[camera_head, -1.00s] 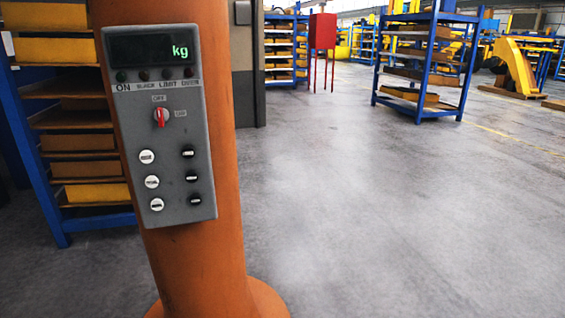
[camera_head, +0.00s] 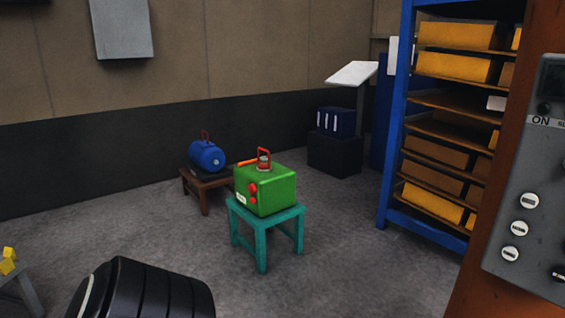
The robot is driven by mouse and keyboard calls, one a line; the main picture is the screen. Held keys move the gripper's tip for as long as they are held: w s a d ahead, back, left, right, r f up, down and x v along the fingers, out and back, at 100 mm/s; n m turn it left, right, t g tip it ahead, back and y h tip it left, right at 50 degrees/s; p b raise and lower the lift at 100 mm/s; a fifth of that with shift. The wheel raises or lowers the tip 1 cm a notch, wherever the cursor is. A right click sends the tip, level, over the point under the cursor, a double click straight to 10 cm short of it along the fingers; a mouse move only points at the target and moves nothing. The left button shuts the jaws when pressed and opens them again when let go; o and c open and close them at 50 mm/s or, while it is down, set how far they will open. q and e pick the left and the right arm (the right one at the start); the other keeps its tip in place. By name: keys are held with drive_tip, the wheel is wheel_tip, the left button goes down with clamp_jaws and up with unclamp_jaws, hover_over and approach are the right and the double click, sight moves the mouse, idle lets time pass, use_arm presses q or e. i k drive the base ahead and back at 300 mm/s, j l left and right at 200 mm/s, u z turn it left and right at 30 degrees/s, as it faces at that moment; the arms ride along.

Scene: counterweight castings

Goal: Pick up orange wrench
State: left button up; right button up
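A thin orange bar (camera_head: 247,162), which may be the orange wrench, shows at the top back edge of a green box (camera_head: 268,192). I see only part of it, and its shape is too small to make out. The green box has a red handle (camera_head: 264,158) on top and red knobs on its front. It stands on a teal stool (camera_head: 262,222). Neither of my grippers is in view.
A blue tank (camera_head: 207,156) sits on a low brown stool (camera_head: 205,187) behind the green box. A blue shelf rack (camera_head: 398,120) and an orange column (camera_head: 500,180) stand at right. A black ribbed object (camera_head: 145,292) fills the bottom left. Bare floor surrounds the teal stool.

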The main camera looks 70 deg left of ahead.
sight(262, 158)
drive_tip(key=u, duration=2.35)
drive_tip(key=i+j+u, duration=0.35)
drive_tip(key=i, duration=0.4)
drive_tip(key=i+u, duration=0.35)
drive_tip(key=i, duration=0.45)
drive_tip(key=i+j+z, duration=0.1)
drive_tip(key=i, duration=1.05)
drive_tip(key=i+j+z, duration=0.1)
drive_tip(key=i+z, duration=0.3)
drive_tip(key=i+j+z, duration=0.2)
drive_tip(key=i+z, duration=0.2)
